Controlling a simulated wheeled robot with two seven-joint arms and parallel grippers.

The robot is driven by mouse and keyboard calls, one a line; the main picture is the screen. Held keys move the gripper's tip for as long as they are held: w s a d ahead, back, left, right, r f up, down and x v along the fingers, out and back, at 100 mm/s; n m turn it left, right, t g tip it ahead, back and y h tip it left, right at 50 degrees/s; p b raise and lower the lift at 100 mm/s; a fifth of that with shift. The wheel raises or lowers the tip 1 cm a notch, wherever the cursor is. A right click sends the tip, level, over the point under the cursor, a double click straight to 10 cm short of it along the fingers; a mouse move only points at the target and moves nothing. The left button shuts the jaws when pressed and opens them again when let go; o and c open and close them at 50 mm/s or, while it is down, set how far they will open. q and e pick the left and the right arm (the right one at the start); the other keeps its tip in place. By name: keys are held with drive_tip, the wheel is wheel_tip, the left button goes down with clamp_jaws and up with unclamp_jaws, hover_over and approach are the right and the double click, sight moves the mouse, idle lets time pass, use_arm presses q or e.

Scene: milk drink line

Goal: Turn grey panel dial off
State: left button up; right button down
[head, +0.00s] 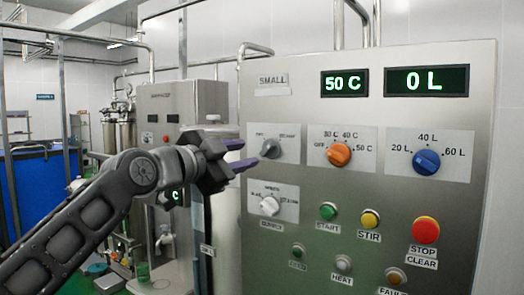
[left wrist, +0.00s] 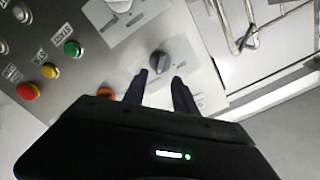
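The grey dial (head: 270,148) is on its own label plate at the upper left of the steel panel. Its small lettering is too blurred to read, so I cannot tell its setting. In the left wrist view, the dial (left wrist: 158,62) lies just beyond the fingertips, in line with the gap between them. My left gripper (head: 243,154) is open and empty, its two fingers (left wrist: 161,78) pointing at the dial. It appears a little short of the dial, with no clear contact. My right gripper is in neither view.
An orange dial (head: 340,154) and a blue dial (head: 426,162) sit to the right. A white dial (head: 269,206) is just below. Green (head: 328,211), yellow (head: 370,220) and red (head: 425,230) buttons are lower. The displays read 50 C (head: 345,83) and 0 L (head: 427,81).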

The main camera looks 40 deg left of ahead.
sight(266, 150)
use_arm(q)
drive_tip(key=w+p, duration=0.3)
drive_tip(key=w, duration=0.4)
drive_tip(key=shift+r, duration=0.1)
drive_tip(key=shift+w+a, duration=0.1)
drive_tip(key=shift+w, duration=0.2)
drive_tip(key=shift+c, duration=0.4)
clamp_jaws()
